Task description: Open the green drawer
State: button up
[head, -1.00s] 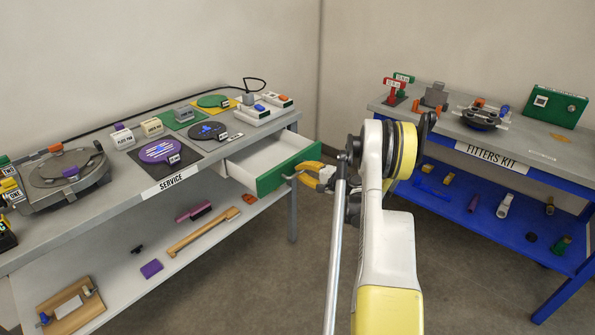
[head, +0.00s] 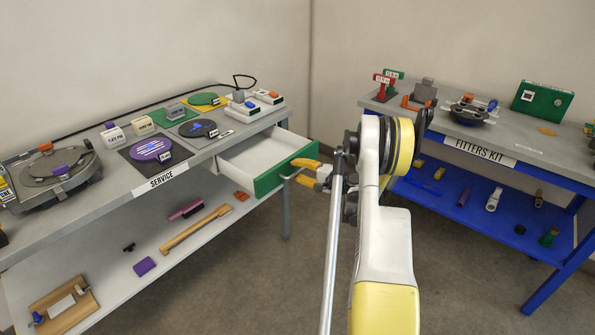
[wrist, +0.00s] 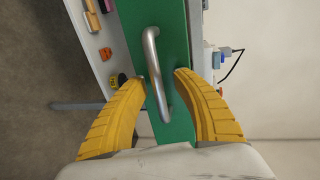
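The green drawer (head: 285,169), with a green front and white inside, stands pulled well out at the right end of the grey service table (head: 120,194). Its curved metal handle (wrist: 156,75) runs lengthwise through the wrist view in front of the green face. My gripper (wrist: 154,76) has its two yellow fingers on either side of the handle, with visible gaps, so it looks open around the bar. In the head view my gripper (head: 305,172) is at the drawer front. Part of it is hidden by my arm.
A blue fitters kit table (head: 540,173) stands to the right. The service table carries discs, blocks and a clamp-like device (head: 50,172). Its lower shelf (head: 110,270) holds a wooden-handled brush (head: 197,228). Bare floor (head: 260,290) lies between the tables.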

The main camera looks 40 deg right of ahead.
jog(key=shift+s, duration=0.1)
jog(key=v, duration=1.1)
jog(key=shift+s, duration=0.45)
jog(key=shift+d+r, duration=0.1)
jog(key=w+a+r+n+g+y, duration=0.15)
jog(key=a+r, duration=0.25)
jog(key=a, duration=0.5)
jog(key=w+a+r+n+g, duration=0.25)
jog(key=a+r, duration=0.25)
jog(key=a, duration=0.4)
jog(key=w+a+r+n+g+y, duration=0.1)
jog(key=w+a+r+n+g, duration=0.2)
jog(key=a, duration=0.6)
jog(key=s+a+r+n+g+h, duration=0.1)
jog(key=s+a+r+n, duration=0.15)
jog(key=s+a, duration=0.35)
jog(key=s+a+r+n+h, duration=0.1)
jog(key=s+a+r+n, duration=0.2)
jog(key=a, duration=0.5)
jog(key=s+a+f+n+h, duration=0.1)
jog(key=s+a+n, duration=0.3)
jog(key=s, duration=0.8)
jog(key=shift+s+a+f, duration=0.2)
jog(key=shift+s+a, duration=0.1)
jog(key=shift+a, duration=0.75)
